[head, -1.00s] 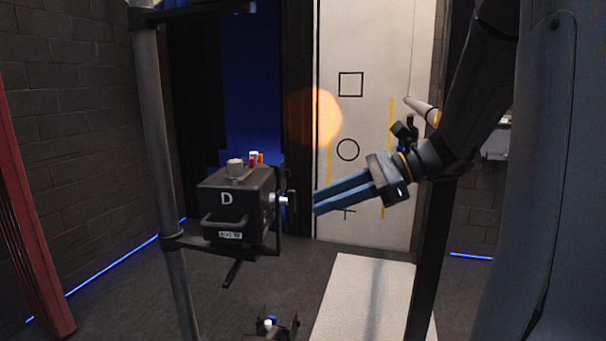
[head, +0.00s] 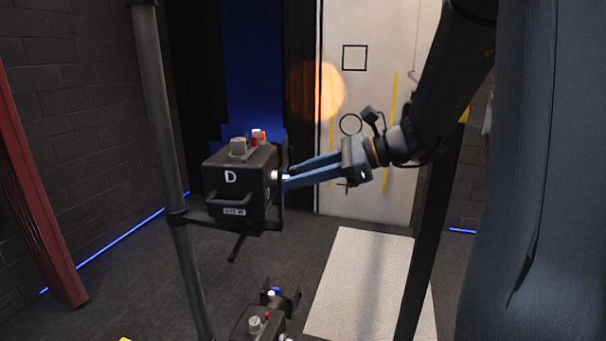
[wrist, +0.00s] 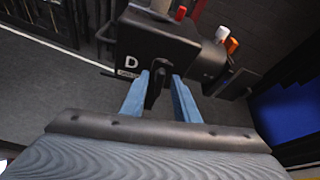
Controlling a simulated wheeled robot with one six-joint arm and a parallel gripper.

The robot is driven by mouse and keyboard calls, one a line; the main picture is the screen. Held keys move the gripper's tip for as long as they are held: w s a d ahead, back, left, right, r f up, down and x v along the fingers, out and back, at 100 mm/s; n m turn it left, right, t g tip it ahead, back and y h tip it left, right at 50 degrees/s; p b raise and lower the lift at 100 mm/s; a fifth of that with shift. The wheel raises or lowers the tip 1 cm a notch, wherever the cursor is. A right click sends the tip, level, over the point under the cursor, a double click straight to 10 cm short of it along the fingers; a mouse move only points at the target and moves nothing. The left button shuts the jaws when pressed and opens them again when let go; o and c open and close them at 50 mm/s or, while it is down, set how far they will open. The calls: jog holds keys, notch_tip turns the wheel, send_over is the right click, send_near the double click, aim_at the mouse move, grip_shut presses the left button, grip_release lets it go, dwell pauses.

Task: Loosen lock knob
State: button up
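A black box lamp (head: 238,185) marked "D" hangs in a bracket on a dark upright pole at left centre. My gripper (head: 288,176) has come up to the box's right side, its two blue fingers pointing left at it. In the wrist view, a black knob (wrist: 155,88) with a narrow stem sits between the fingertips (wrist: 159,79), against the side of the box (wrist: 150,45). The fingers are apart, one on each side of the knob. I cannot tell whether either finger touches it. In the head view, the knob is mostly hidden by the fingers and bracket.
A grey knob (head: 238,146) and red-orange buttons (head: 258,136) sit on top of the box. A second black box (head: 258,322) is lower down. The pole (head: 160,120) stands left of the lamp. A white door (head: 375,100) and pale mat (head: 355,275) lie behind.

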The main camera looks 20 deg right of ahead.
jog(key=shift+c, duration=0.3)
grip_shut()
jog(key=shift+s+n+t+b, duration=0.1)
jog(key=shift+n+t+b, duration=0.2)
jog(key=shift+n+b, duration=0.25)
jog(key=shift+o, duration=0.3)
grip_release()
jog(key=b+v, duration=0.1)
jog(key=v, duration=0.7)
